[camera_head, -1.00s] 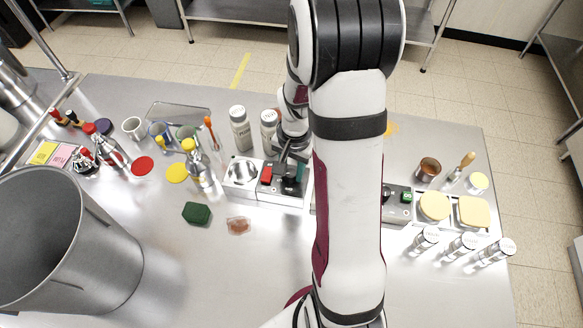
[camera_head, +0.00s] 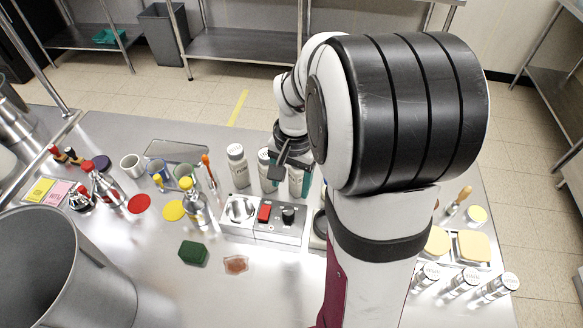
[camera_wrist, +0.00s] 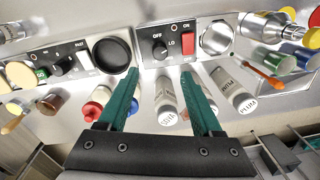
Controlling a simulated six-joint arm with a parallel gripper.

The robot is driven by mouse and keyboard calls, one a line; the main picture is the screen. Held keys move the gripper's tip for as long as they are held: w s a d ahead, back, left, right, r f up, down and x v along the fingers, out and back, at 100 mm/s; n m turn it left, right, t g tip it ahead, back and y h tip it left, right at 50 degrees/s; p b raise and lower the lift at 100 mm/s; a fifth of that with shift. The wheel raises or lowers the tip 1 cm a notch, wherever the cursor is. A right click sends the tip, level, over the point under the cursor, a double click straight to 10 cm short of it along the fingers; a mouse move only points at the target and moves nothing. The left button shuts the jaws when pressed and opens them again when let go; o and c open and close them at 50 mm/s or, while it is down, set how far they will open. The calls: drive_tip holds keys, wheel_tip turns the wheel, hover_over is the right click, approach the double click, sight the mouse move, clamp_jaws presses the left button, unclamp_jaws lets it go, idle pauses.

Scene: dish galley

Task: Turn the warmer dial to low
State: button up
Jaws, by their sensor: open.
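The warmer's control panel (camera_head: 275,234) carries a black dial (camera_head: 288,215) beside a red switch (camera_head: 264,212). In the wrist view the dial (camera_wrist: 159,49) shows between the finger lines, with OFF and LO printed by it and the red switch (camera_wrist: 188,46) to its right. Which mark the dial points at is too small to tell surely. My gripper (camera_head: 292,172) is open and empty, with teal fingers, above and behind the panel, apart from the dial. In the wrist view the open gripper (camera_wrist: 160,80) points toward the dial.
White-capped shakers (camera_head: 238,165) stand behind the panel, close to my gripper. A round metal part (camera_head: 239,208) is left of the red switch. A green sponge (camera_head: 193,253) lies in front. A second panel (camera_wrist: 70,62) with a black round plate (camera_wrist: 114,57) stands alongside.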

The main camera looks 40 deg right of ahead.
wheel_tip(320, 180, up, 6)
drive_tip(key=shift+s+f, duration=0.1)
drive_tip(key=shift+f, duration=0.15)
drive_tip(key=s+a+n+y, duration=0.1)
drive_tip(key=s+a+n, duration=0.5)
drive_tip(key=s+a, duration=1.1)
drive_tip(key=shift+g+y, duration=0.3)
drive_tip(key=shift+g, duration=0.1)
drive_tip(key=shift+d, duration=0.1)
